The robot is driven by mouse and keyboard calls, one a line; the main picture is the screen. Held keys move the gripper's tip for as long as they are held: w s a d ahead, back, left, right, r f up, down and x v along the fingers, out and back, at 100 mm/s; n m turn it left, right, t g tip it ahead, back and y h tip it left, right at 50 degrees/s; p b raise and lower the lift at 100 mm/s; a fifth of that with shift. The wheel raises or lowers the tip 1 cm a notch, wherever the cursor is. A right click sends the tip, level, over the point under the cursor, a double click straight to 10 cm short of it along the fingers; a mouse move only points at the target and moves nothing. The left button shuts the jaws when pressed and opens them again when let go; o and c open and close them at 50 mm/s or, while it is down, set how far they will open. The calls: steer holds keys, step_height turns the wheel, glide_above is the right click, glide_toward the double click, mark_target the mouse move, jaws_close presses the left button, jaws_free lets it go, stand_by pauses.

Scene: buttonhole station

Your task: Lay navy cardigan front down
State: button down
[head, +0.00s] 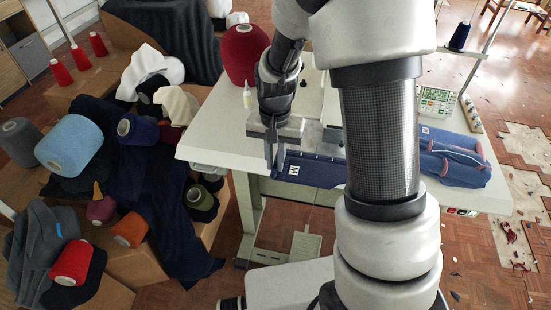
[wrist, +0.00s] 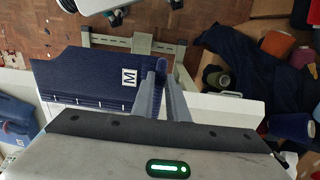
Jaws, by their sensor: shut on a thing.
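The navy cardigan front (head: 322,171) is a dark blue knitted panel with a white "M" label, at the front edge of the white sewing table. My gripper (head: 275,160) is shut on one end of it, near the label. In the wrist view, the fingers (wrist: 160,82) pinch the panel's right end, and the panel (wrist: 80,75) stretches away to the left with a row of pale marks along one side. It reaches over the table's front edge, above the floor. My arm hides part of the panel in the head view.
The sewing table (head: 215,142) carries a folded blue garment with red trim (head: 452,160), a control panel (head: 437,101), a red cone (head: 244,52) and a small bottle (head: 248,96). Boxes with dark cloth (head: 140,205) and several yarn cones crowd the left. A pedal (head: 305,246) lies below.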

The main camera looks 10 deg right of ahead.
steer(key=shift+r+p, duration=1.85)
steer(key=shift+r, duration=0.7)
